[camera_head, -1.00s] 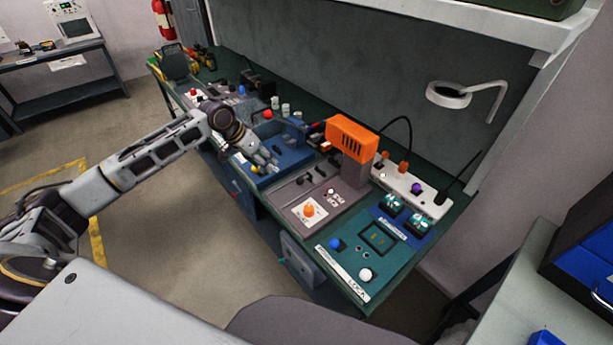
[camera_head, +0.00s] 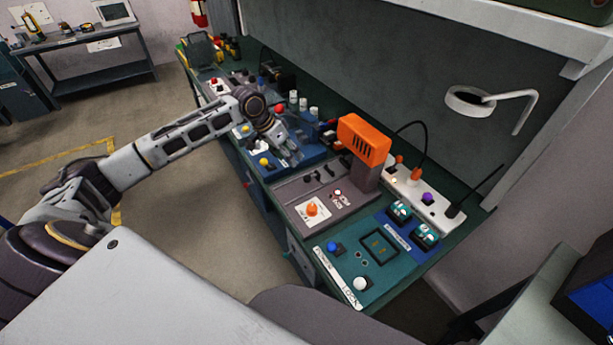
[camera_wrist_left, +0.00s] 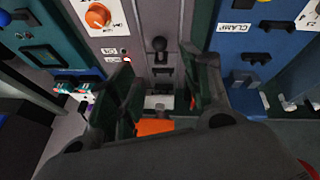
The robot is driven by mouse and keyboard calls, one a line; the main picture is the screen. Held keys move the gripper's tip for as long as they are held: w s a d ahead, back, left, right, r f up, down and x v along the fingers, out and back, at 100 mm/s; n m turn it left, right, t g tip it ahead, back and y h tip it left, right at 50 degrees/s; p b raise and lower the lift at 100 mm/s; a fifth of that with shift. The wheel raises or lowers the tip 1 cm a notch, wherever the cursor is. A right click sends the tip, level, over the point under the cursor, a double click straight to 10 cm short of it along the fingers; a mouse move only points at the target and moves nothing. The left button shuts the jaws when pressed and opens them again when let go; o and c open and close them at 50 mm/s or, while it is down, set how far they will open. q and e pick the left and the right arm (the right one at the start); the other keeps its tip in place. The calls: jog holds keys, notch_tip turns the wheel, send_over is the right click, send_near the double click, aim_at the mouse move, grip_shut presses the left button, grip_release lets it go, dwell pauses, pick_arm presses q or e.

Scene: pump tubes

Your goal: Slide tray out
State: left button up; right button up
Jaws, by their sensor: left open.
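My left gripper (camera_head: 290,152) reaches over the bench where the blue station (camera_head: 255,165) meets the grey station (camera_head: 345,208). In the left wrist view its two dark fingers (camera_wrist_left: 163,90) stand apart with nothing held between them. Beyond them, a black knob (camera_wrist_left: 158,44) sits on the grey panel. A small pale part (camera_wrist_left: 158,102) shows between the fingers, low in the grey station. An orange housing (camera_head: 365,138) stands at the back of the grey station. I cannot tell for sure which part is the tray. My right gripper is in neither view.
An orange dial (camera_head: 312,209) sits on the grey station. A teal station (camera_head: 352,268) is at the near end, and a white power strip (camera_head: 425,198) with plugs runs along the back. A magnifier lamp (camera_head: 470,100) hangs above. The floor (camera_head: 205,215) left of the bench is clear.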

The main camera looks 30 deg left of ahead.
aim_at(306, 176)
pick_arm(q)
jog(key=shift+f, duration=0.1)
jog(key=shift+p+x, duration=0.3)
jog(key=shift+x, duration=6.55)
jog(key=shift+d, duration=0.1)
grip_shut()
